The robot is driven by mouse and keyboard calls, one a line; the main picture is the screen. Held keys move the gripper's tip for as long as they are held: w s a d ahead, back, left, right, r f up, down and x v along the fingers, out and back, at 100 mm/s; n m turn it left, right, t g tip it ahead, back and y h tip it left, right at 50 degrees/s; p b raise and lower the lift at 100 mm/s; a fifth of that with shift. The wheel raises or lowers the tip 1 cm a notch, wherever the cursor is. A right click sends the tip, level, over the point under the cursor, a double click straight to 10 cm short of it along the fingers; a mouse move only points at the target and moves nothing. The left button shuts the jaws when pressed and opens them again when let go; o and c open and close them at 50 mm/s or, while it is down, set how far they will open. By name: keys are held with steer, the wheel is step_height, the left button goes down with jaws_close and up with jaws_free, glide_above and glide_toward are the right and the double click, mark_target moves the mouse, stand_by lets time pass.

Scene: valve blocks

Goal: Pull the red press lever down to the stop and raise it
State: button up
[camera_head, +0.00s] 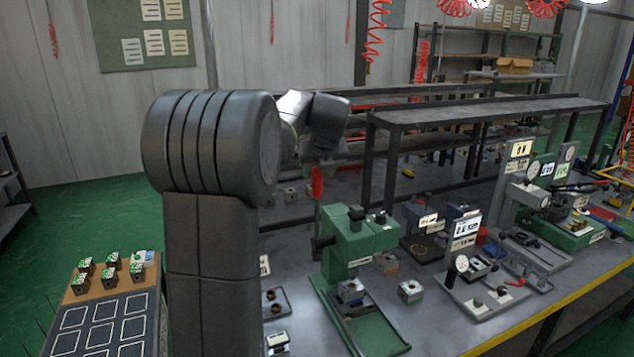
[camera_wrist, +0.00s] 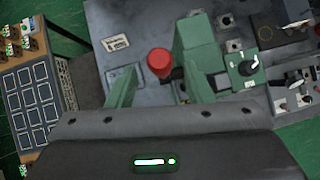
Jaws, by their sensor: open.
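The green press (camera_head: 360,240) stands on the grey workbench, with its red lever handle (camera_head: 317,183) upright at its left side. The lever is up. In the wrist view the round red end of the lever handle (camera_wrist: 159,62) appears between the two green fingers of my gripper (camera_wrist: 156,72), which is open. The fingers stand apart from the handle on both sides, and I cannot tell how deep it lies between them. The press body also shows right of the gripper in the wrist view (camera_wrist: 240,68).
The workbench (camera_head: 440,320) carries valve blocks (camera_head: 410,291), a small tray (camera_head: 276,303) and gauge fixtures (camera_head: 480,290) right of the press. A board with outlined squares (camera_head: 105,325) and several small blocks stands left of my arm. A grey shelf (camera_head: 480,112) stands behind.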

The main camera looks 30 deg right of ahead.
mark_target(317, 180)
steer(key=b+v, duration=0.1)
steer(key=v, duration=0.7)
steer(key=shift+s+r, duration=0.2)
steer(key=shift+r, duration=0.1)
steer(key=shift+a, duration=0.1)
steer(key=p+x, duration=0.2)
steer(key=x, duration=1.2)
steer(key=shift+s+r, duration=0.1)
steer(key=shift+r, duration=0.05)
